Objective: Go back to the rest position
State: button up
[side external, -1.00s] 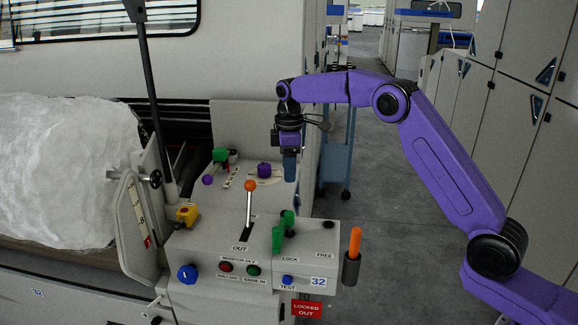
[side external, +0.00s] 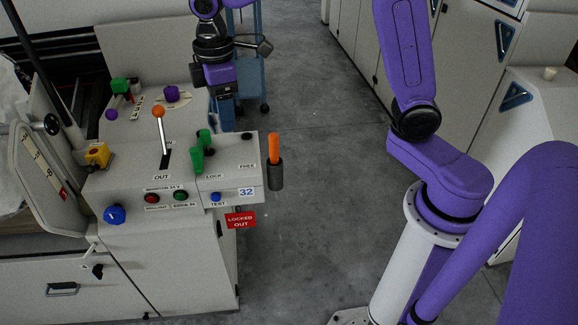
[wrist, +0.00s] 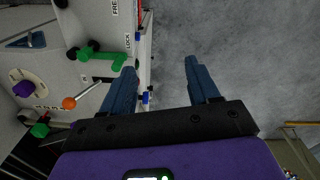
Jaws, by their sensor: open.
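My gripper (side external: 226,118) hangs pointing down by the back right edge of the grey console (side external: 135,245). In the wrist view its two blue fingers (wrist: 160,66) are spread apart with nothing between them. Grey floor shows beyond and between them, along with a strip of the console's edge near the left finger. The gripper holds nothing and appears clear of the console in the side view.
The console carries an orange-knobbed lever (side external: 158,112), a green handle (side external: 197,160) by LOCK and a yellow button box (side external: 97,155). An orange-handled item (side external: 273,148) stands in a dark holder at its right. A blue trolley (side external: 247,70) stands behind. Floor (side external: 320,170) is clear.

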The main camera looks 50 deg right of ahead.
jog(key=s+d+f, duration=0.1)
jog(key=s+d, duration=0.2)
jog(key=s, duration=0.6)
jog(key=s+d+f, duration=0.1)
jog(key=s+d, duration=0.2)
jog(key=s, duration=0.5)
jog(key=s+d+f, duration=0.2)
jog(key=s+d, duration=0.1)
jog(key=s, duration=0.6)
jog(key=shift+s+d+n, duration=0.25)
jog(key=shift+s+n, duration=0.05)
jog(key=shift+s, duration=0.05)
